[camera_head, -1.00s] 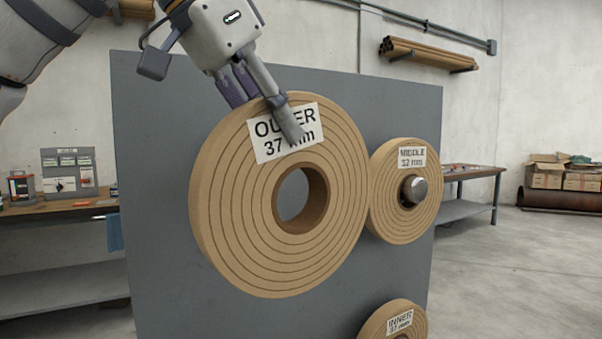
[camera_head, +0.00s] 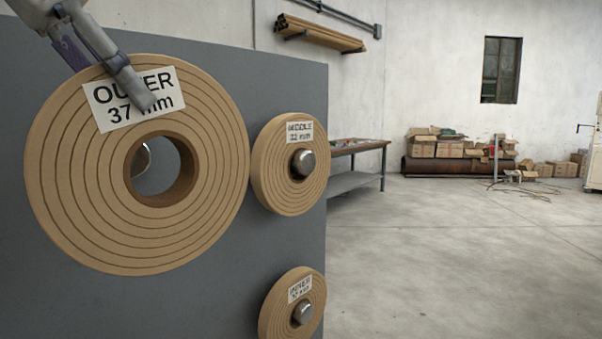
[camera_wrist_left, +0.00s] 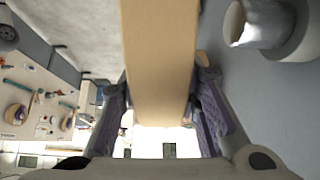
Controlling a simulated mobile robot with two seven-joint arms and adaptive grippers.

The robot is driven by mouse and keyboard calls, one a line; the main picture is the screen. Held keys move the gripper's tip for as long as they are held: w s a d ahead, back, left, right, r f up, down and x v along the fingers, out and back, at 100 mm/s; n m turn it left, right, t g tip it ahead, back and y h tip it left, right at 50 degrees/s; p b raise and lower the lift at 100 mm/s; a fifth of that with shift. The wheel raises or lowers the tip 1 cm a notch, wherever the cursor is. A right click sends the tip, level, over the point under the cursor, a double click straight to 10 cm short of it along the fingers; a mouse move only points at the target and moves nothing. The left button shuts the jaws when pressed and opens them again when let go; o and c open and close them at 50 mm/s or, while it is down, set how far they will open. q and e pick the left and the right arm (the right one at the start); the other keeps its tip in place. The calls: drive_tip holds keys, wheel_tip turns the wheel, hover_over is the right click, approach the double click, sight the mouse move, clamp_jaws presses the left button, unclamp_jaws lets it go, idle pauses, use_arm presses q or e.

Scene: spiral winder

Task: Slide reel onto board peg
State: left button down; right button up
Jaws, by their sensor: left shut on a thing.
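The large tan outer reel (camera_head: 70,200), labelled "OUTER 37 mm", stands upright in front of the grey board (camera_head: 290,85). My left gripper (camera_head: 108,72) is shut on its upper rim, one finger over the label and the other partly hidden behind. Through the reel's hole, part of a metal peg (camera_head: 142,160) shows at the left side, off the hole's centre. In the left wrist view the reel's edge (camera_wrist_left: 160,60) is between the fingers, and the peg (camera_wrist_left: 262,25) stands to the right, apart from the reel. My right gripper is not in view.
The middle reel (camera_head: 270,165) and the inner reel (camera_head: 278,305) hang on their own pegs on the board, close to the right of the outer reel. A workbench (camera_head: 355,150) stands behind the board. Open floor lies to the right.

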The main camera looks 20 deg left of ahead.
sight(205, 226)
use_arm(q)
drive_tip(key=w+f+n+y, duration=0.1)
drive_tip(key=w+f+n, duration=0.1)
drive_tip(key=w+f, duration=0.35)
drive_tip(key=w+d+f+n+y, duration=0.1)
drive_tip(key=w+f+n+y, duration=0.1)
drive_tip(key=f, duration=0.6)
drive_tip(key=w+f+n+y, duration=0.1)
drive_tip(key=w+f+n, duration=0.1)
drive_tip(key=w+f, duration=0.35)
drive_tip(key=s+d+f, duration=0.2)
drive_tip(key=d+f, duration=0.1)
drive_tip(key=f, duration=0.4)
drive_tip(key=s+d+f, duration=0.3)
drive_tip(key=f, duration=0.4)
drive_tip(key=s+d+f+t, duration=0.1)
drive_tip(key=s+d+f, duration=0.1)
drive_tip(key=f, duration=0.5)
drive_tip(key=shift+s+d+m+h, duration=0.15)
drive_tip(key=shift+d+m+h, duration=0.15)
drive_tip(key=shift+d, duration=0.4)
drive_tip(key=shift+d+f, duration=0.1)
